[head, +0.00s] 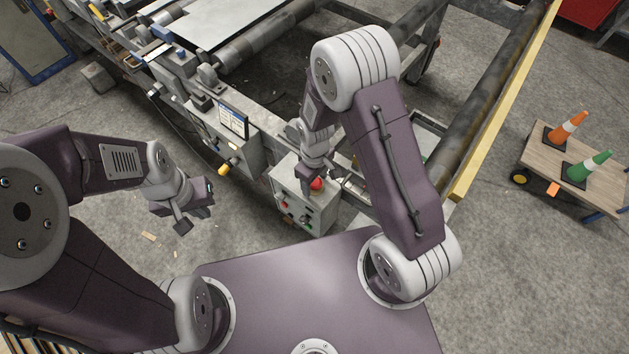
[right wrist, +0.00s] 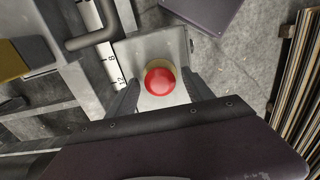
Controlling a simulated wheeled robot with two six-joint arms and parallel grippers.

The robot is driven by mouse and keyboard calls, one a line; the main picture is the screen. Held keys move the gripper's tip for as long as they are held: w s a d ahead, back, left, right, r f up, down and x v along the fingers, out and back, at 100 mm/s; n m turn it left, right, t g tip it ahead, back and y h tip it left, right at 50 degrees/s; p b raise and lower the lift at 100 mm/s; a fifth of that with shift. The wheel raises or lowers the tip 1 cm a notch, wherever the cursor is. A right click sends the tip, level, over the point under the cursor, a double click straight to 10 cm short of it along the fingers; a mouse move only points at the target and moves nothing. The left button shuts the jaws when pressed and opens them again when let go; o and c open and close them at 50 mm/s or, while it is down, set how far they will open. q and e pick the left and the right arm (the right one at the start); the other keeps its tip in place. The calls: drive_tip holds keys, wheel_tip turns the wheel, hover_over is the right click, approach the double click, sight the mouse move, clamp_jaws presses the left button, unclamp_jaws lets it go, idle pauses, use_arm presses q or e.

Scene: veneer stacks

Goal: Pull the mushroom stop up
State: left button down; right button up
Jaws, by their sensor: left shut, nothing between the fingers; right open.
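The mushroom stop (head: 317,184) is a red round button on top of a grey control box (head: 322,214). In the right wrist view the red mushroom stop (right wrist: 160,80) sits near the middle on a pale plate. My right gripper (head: 307,190) is over the box, next to the stop. In the right wrist view its two open fingers (right wrist: 160,95) stand on either side of the stop, with a gap visible on each side. My left gripper (head: 182,222) is shut and empty, held over the floor to the left, away from the box.
A machine frame with rollers (head: 255,45) stands behind the box. Another box with a small screen (head: 233,119) and a yellow knob is at its left. A wooden cart (head: 545,160) with an orange cone (head: 567,128) and a green cone (head: 590,166) stands at the right.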

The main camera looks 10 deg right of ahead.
sight(315, 182)
clamp_jaws()
drive_tip(key=shift+r+p, duration=0.6)
drive_tip(key=shift+p, duration=0.05)
drive_tip(key=shift+o, duration=0.4)
unclamp_jaws()
wheel_tip(315, 182, up, 7)
drive_tip(key=p, duration=0.6)
drive_tip(key=shift+p, duration=0.3)
